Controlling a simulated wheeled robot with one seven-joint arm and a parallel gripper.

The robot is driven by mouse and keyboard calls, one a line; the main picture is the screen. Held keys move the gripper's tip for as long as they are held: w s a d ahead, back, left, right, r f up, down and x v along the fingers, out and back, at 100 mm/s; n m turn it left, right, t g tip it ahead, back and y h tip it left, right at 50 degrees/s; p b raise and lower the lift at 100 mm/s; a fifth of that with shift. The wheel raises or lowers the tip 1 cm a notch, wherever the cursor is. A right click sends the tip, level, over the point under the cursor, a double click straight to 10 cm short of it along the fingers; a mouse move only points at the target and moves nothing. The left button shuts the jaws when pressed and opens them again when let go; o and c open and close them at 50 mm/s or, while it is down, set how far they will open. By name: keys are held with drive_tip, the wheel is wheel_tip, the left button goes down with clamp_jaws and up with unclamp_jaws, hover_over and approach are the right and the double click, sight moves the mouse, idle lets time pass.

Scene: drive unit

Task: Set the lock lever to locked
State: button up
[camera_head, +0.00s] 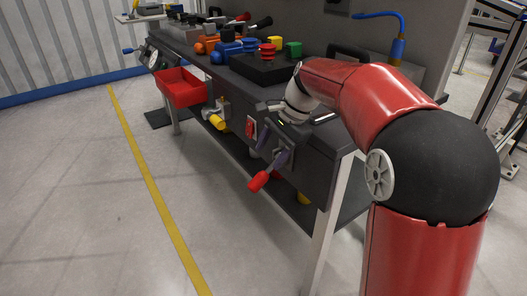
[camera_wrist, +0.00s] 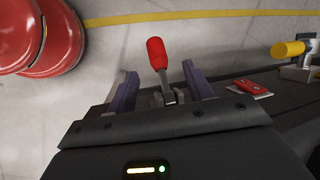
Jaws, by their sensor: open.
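The lock lever has a red grip (camera_head: 258,181) on a grey metal shaft and sticks out from the front of the dark workbench, sloping down to the left in the head view. In the wrist view the red grip (camera_wrist: 157,53) points up in the picture, tilted slightly left. My gripper (camera_head: 273,155) is at the bench front, right by the lever. In the wrist view my gripper (camera_wrist: 160,72) is open, with a purple finger on each side of the lever shaft and gaps on both sides. The lever's base is partly hidden by my gripper.
A red switch plate (camera_head: 250,127) and a yellow-handled valve (camera_head: 217,121) sit left of the lever on the bench front. A red bin (camera_head: 181,88) hangs farther left. Colored controls (camera_head: 268,52) stand on the bench top. The floor before the bench is clear.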

drive_tip(key=shift+v, duration=1.7)
drive_tip(key=shift+d, duration=0.1)
